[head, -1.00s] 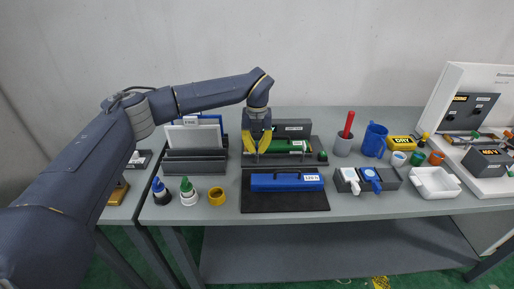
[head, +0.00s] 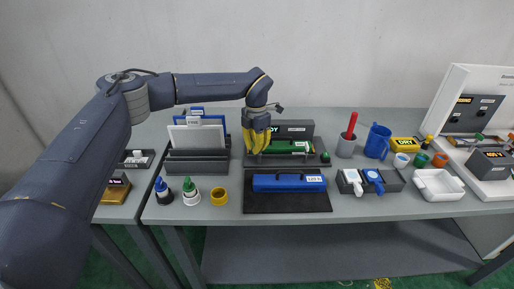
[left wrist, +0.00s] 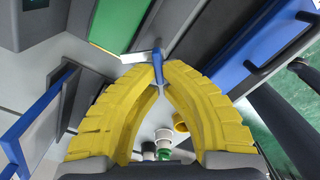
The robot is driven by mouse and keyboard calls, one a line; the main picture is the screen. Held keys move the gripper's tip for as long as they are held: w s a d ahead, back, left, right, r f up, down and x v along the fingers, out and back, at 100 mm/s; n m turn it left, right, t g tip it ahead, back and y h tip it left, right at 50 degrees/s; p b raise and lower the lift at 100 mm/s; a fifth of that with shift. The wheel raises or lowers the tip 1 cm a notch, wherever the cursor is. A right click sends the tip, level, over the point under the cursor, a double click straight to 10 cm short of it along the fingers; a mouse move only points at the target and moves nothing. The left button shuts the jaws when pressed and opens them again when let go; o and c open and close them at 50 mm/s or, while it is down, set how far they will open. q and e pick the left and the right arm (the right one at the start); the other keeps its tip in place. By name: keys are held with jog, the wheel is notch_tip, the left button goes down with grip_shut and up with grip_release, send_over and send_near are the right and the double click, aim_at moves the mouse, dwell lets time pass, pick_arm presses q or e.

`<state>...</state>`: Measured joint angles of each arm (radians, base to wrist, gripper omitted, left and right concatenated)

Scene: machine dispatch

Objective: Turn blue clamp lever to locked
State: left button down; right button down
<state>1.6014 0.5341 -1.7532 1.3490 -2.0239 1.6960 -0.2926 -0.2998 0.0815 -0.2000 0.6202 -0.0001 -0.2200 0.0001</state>
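My left gripper (head: 257,150) has yellow fingers pointing down at the left end of a dark fixture (head: 296,127) that holds a green part (head: 287,147). In the left wrist view its fingertips (left wrist: 158,66) come together on a small upright blue clamp lever (left wrist: 157,75), beside a white strip and the green part (left wrist: 118,22). In the head view the fingers hide the lever. I cannot read any locked mark. My right gripper is in neither view.
A blue block (head: 289,183) on a black mat lies in front of the fixture. A rack of panels (head: 197,165) stands close on the left. A grey cup with a red rod (head: 347,147) and a blue mug (head: 377,141) stand right. The bench's front edge is clear.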

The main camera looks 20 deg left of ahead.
pick_arm(q)
jog(key=m, duration=0.3)
jog(key=shift+w+a+m, duration=0.15)
jog(key=shift+a+m, duration=0.05)
jog(key=shift+m, duration=0.1)
jog(key=shift+w+a+m, duration=0.1)
jog(key=shift+w+m, duration=0.05)
jog(key=shift+m, duration=0.8)
jog(key=shift+w+m, duration=0.1)
jog(key=shift+m, duration=0.85)
jog(key=c, duration=1.6)
grip_release()
jog(key=shift+o, duration=0.3)
notch_tip(320, 180, up, 12)
